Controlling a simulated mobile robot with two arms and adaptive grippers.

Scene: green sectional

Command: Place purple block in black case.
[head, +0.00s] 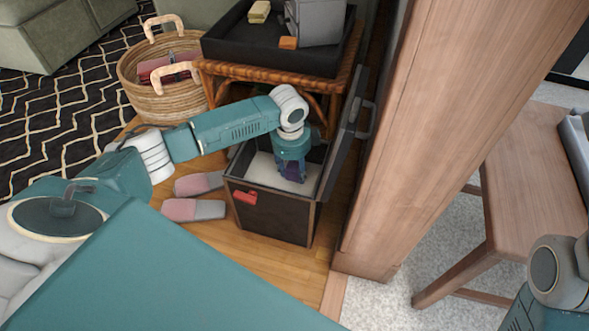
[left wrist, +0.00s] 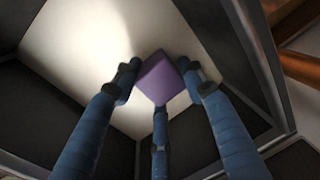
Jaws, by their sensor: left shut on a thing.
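The black case (head: 266,215) stands open on the wooden floor, with a pale inside and a red latch on its front. Its lid (head: 345,135) stands raised on the right side. My left gripper (head: 291,174) reaches down into the case from above. In the left wrist view its blue fingers (left wrist: 158,85) are shut on the purple block (left wrist: 160,78), over the pale case bottom (left wrist: 75,45). I cannot tell whether the block touches the bottom. In the head view the block is mostly hidden by the fingers. My right gripper is out of view; only part of my right arm shows at the lower right.
A wicker table with a black tray (head: 270,53) stands behind the case. A wicker basket (head: 160,100) is to the left. Two pink-grey slippers (head: 195,209) lie left of the case. A wooden panel (head: 430,120) stands close on the right, with a bench (head: 530,180) beyond it.

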